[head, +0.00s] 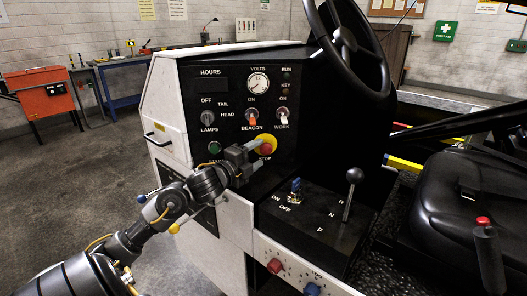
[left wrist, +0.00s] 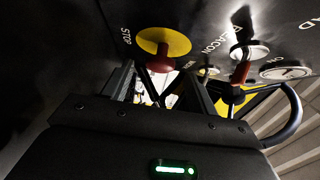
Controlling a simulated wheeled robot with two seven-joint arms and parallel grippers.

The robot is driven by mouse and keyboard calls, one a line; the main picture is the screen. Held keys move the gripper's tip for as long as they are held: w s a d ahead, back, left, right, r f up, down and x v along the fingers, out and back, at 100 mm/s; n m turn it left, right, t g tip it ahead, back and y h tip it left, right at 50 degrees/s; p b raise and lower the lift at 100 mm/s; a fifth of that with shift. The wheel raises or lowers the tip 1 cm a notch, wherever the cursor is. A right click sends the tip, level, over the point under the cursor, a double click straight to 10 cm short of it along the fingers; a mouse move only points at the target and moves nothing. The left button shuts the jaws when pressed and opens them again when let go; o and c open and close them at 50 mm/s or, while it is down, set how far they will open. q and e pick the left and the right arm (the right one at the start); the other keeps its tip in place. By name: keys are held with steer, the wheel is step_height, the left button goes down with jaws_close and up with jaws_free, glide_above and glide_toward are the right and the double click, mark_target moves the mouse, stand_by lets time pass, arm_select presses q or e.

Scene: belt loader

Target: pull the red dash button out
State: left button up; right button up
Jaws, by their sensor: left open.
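The red dash button (head: 265,149) is a mushroom knob on a round yellow plate on the black dash, by the word STOP. It also shows in the left wrist view (left wrist: 164,60), under the yellow plate (left wrist: 170,38). My left gripper (head: 253,154) is at the button and partly covers it from the left in the head view. In the left wrist view the two fingers (left wrist: 165,80) stand apart, with the knob close by their tips. I cannot tell whether they touch it. My right gripper is not in view.
Above the button are the beacon switch (head: 250,122), the work switch (head: 283,120) and the volts gauge (head: 258,83). The steering wheel (head: 345,40) stands to the upper right. A blue-capped switch (head: 295,187) and a black-knobbed lever (head: 352,180) rise from the lower panel.

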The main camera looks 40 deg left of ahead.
mark_target(263, 151)
arm_select(q)
steer(key=shift+w, duration=1.7)
jaws_close()
steer(key=shift+s+d, duration=0.2)
steer(key=shift+d, duration=0.2)
steer(key=shift+s+d+f, duration=0.1)
steer(key=shift+s+d, duration=0.2)
steer(key=shift+s, duration=0.15)
steer(key=shift+c, duration=2.3)
jaws_free()
steer(key=o, duration=0.5)
steer(key=shift+c, duration=0.2)
